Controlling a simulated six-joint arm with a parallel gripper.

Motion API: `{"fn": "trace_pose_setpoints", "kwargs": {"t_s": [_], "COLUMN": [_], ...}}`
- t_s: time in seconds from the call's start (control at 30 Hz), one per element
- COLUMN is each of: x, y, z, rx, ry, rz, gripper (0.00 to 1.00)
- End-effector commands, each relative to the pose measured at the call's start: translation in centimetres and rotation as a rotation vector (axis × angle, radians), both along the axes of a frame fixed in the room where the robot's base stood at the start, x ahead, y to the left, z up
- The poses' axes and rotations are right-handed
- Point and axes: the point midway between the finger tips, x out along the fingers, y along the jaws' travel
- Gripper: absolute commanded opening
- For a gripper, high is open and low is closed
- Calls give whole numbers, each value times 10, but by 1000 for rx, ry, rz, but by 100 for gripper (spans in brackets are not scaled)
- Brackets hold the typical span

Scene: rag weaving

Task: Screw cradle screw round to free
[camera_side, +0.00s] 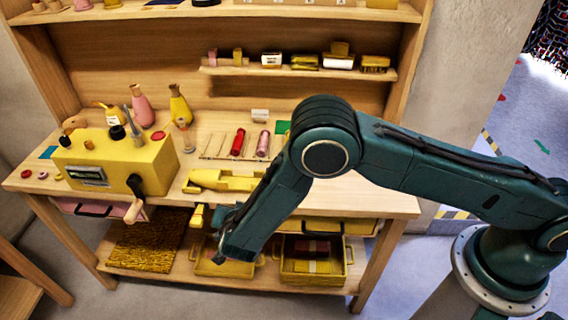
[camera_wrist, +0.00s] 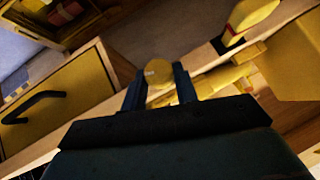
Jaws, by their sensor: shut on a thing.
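The cradle screw has a round yellow knob (camera_wrist: 158,72), seen end-on in the wrist view with a small pale mark on its face. My gripper (camera_wrist: 160,84) is shut on this knob, one dark finger on each side of it. In the side view my gripper (camera_side: 217,232) is low at the bench's front edge, beside a yellow piece (camera_side: 197,216) that looks like the screw. The yellow cradle (camera_side: 225,180) lies on the bench top just behind. The screw's shaft and thread are hidden.
A yellow box with a crank (camera_side: 118,160) stands left on the bench (camera_side: 390,204). A yellow drawer front with a dark handle (camera_wrist: 60,105) is close by in the wrist view. Yellow bins (camera_side: 312,262) sit on the lower shelf.

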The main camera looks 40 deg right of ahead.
Motion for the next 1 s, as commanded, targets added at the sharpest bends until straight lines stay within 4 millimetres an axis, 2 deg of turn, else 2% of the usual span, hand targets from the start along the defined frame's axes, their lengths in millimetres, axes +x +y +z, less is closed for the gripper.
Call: {"fn": "trace_pose_setpoints", "kwargs": {"t_s": [0.23, 0.67, 1.0], "x": [1, 1, 3], "y": [0, 1, 3], "z": [0, 0, 0], "rx": [-76, -91, -221], "ry": [75, 88, 220], "rz": [-1, -1, -2], "gripper": [7, 7, 8]}}
